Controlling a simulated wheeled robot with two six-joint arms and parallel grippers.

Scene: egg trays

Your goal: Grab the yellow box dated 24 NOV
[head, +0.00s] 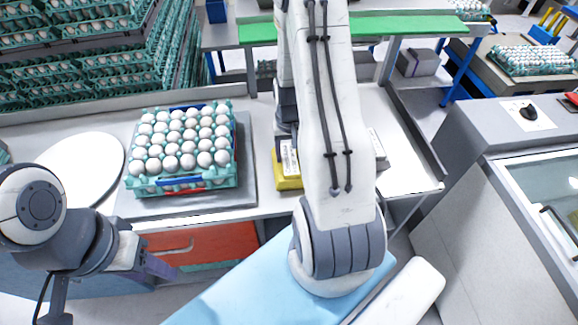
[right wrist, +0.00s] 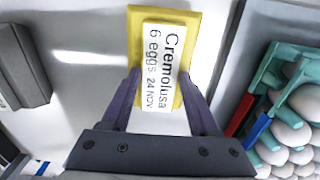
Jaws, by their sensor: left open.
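The yellow box (right wrist: 192,45) has a white label reading "Cremolusa 6 eggs 24 NOV". In the head view the yellow box (head: 287,183) sits on the white table, partly hidden by my right arm. My right gripper (right wrist: 160,73) has one finger on each side of the box. I cannot tell whether the fingers press on it. The right gripper is hidden in the head view. My left gripper (head: 160,268) is open and empty at lower left, in front of the table's front edge.
An egg tray (head: 190,181) full of white eggs stands on a grey mat (head: 247,150) left of the yellow box. A white round plate (head: 85,160) lies further left. Another box (head: 378,146) lies right of my arm. The table's right end (head: 412,178) is clear.

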